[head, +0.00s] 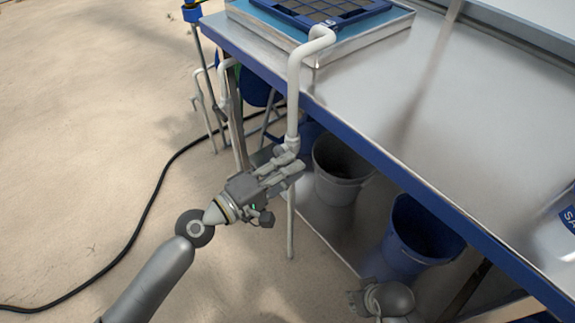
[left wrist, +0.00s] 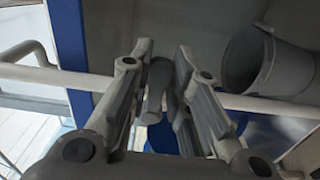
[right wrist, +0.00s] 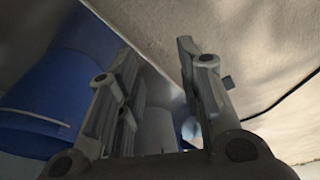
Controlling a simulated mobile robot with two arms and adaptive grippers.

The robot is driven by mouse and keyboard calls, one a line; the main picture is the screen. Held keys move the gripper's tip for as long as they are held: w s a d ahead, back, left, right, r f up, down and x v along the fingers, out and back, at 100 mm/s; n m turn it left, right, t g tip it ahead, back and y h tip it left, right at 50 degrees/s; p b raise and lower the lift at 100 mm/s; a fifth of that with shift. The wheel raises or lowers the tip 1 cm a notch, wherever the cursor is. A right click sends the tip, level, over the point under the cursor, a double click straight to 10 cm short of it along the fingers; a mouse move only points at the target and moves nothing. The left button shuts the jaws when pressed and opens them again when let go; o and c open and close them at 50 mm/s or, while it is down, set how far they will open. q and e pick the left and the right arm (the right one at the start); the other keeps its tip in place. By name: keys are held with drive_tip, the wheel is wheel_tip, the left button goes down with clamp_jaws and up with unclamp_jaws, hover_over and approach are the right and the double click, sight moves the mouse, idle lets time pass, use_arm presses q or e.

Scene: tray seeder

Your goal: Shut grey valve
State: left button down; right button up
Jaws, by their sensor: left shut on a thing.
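The grey valve (head: 288,149) sits on a white pipe (head: 293,95) that drops from the tray seeder past the table's edge. My left gripper (head: 291,168) is at the valve, below the table's edge. In the left wrist view the grey valve handle (left wrist: 157,85) stands between the two fingers, which are shut on it; the white pipe runs behind them. Whether the valve is open or shut, I cannot tell. My right gripper (right wrist: 158,58) is open and empty in the right wrist view; it shows only partly low in the head view.
A steel table (head: 450,110) with a blue edge fills the right side. Under it stand a grey bucket (head: 340,180) and a blue bucket (head: 408,245). A blue-framed tray (head: 290,10) lies on top. A black cable (head: 150,205) crosses the floor, which is mostly clear at left.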

use_arm(q)
drive_tip(key=shift+r+n, duration=0.2)
drive_tip(key=shift+n, duration=0.1)
use_arm(e)
drive_tip(key=shift+f, duration=0.8)
use_arm(q)
drive_tip(key=shift+w, duration=0.1)
drive_tip(key=c, duration=1.3)
unclamp_jaws()
drive_tip(key=shift+c, duration=0.2)
drive_tip(key=shift+a+f, duration=0.1)
drive_tip(key=v, duration=1.2)
